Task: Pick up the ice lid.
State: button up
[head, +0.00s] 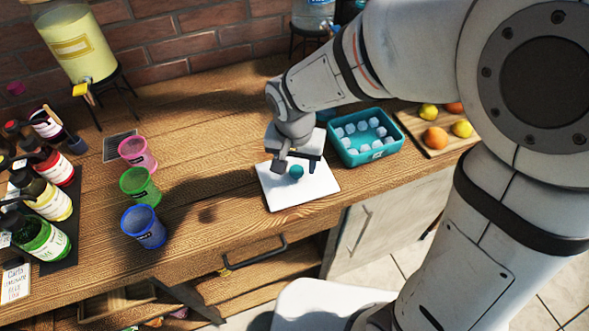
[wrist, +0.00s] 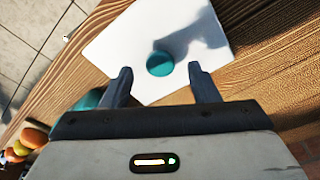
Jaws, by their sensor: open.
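The ice lid (head: 288,193) looks like a flat white rectangular plate with a round teal knob (head: 297,171) on top. It lies on the wooden table close to its front edge, left of the open teal ice bin (head: 352,152). My gripper (head: 300,158) is over the lid, pointing down. In the wrist view my gripper (wrist: 160,74) is open and empty, and the knob (wrist: 160,64) shows just beyond and between the two fingertips. The white plate (wrist: 120,40) extends beneath them. I cannot tell the exact height of the fingers above the knob.
The ice bin, holding several ice cubes, stands close on the right. Beyond it is a board (head: 440,140) with fruit. Pink, green (head: 139,185) and blue cups stand to the left, with bottles farther left. The table between cups and lid is clear.

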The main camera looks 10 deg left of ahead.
aim_at(296, 175)
jog(key=shift+w+f, duration=0.2)
jog(key=shift+f, duration=1.1)
jog(key=shift+c, duration=0.5)
jog(key=c, duration=0.9)
